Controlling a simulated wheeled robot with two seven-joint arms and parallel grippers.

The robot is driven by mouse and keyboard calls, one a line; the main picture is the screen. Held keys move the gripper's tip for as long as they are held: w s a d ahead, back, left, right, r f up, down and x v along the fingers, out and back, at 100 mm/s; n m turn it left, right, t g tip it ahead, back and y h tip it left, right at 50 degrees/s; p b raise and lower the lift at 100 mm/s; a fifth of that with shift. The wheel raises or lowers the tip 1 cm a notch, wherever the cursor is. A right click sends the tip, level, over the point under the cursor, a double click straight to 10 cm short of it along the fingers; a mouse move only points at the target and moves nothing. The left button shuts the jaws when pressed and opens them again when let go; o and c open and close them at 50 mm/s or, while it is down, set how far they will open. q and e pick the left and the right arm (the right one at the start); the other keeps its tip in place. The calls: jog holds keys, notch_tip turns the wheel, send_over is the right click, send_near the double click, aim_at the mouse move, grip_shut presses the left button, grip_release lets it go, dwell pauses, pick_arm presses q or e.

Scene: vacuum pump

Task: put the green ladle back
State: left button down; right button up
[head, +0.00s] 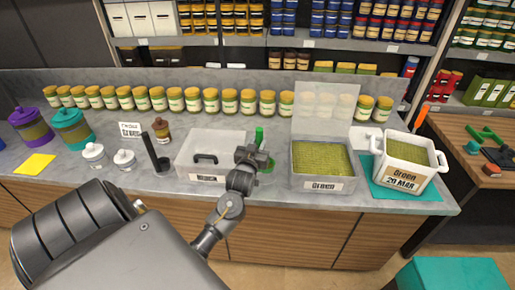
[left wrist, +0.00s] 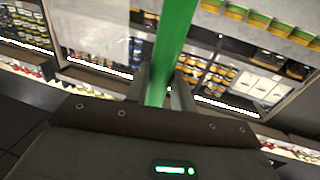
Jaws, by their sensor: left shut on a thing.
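My left gripper (head: 257,160) is shut on the green ladle (head: 259,136), over the counter between the lidded clear box and the bin marked Green. The handle sticks up above the jaws, and a green part shows beside them on the right. In the left wrist view the green handle (left wrist: 175,45) passes between the fingers (left wrist: 160,88). The ladle's bowl is not clear to see. A black upright holder (head: 154,155) stands left of the clear box. My right gripper is not in view.
The clear box (head: 206,172) has a dark handle on its lid. A see-through panel (head: 325,100) stands behind the Green bin. A white tub (head: 405,182) marked Green 20 MAR sits on a teal mat (head: 425,192). A row of yellow-lidded jars (head: 210,101) lines the back.

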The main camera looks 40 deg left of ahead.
pick_arm(q)
jog(key=shift+w+a+f+b, duration=0.1)
jog(key=shift+a+f+b, duration=0.05)
jog(key=shift+f+b, duration=0.8)
jog(key=shift+w+a+f+b, duration=0.1)
jog(key=shift+a+f+b, duration=0.05)
jog(key=shift+f+b, duration=0.8)
jog(key=shift+s, duration=0.1)
jog(key=shift+f, duration=0.2)
jog(key=c, duration=1.2)
grip_release()
jog(key=shift+r, duration=0.1)
jog(key=shift+b+v, duration=1.65)
jog(key=shift+v, duration=4.35)
